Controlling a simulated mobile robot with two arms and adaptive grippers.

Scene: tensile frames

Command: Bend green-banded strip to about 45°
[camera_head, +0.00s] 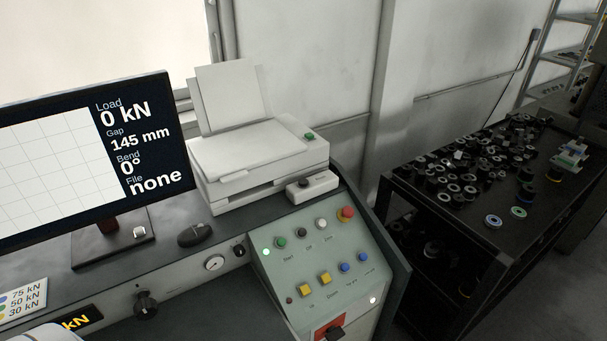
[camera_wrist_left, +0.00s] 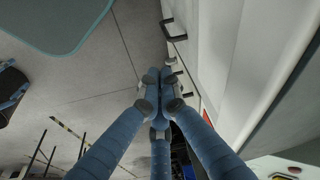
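No green-banded strip can be made out in either view. The monitor (camera_head: 75,155) at the left of the head view reads Load 0 kN, Gap 145 mm, Bend 0° and File none. The sloped green control panel (camera_head: 290,262) carries a red mushroom button (camera_head: 346,213), two yellow buttons (camera_head: 315,284), two blue buttons and a lit lamp. In the left wrist view the blue fingers of my left gripper (camera_wrist_left: 160,88) meet at their tips with nothing seen between them. They hang over grey floor beside a white cabinet (camera_wrist_left: 240,60). My right gripper is in neither view.
A white printer (camera_head: 258,155) and a dark mouse (camera_head: 194,235) sit on the bench. A card (camera_head: 22,299) lists 75, 50 and 30 kN. At the right, a black table (camera_head: 462,222) holds many dark round parts and a few coloured rings.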

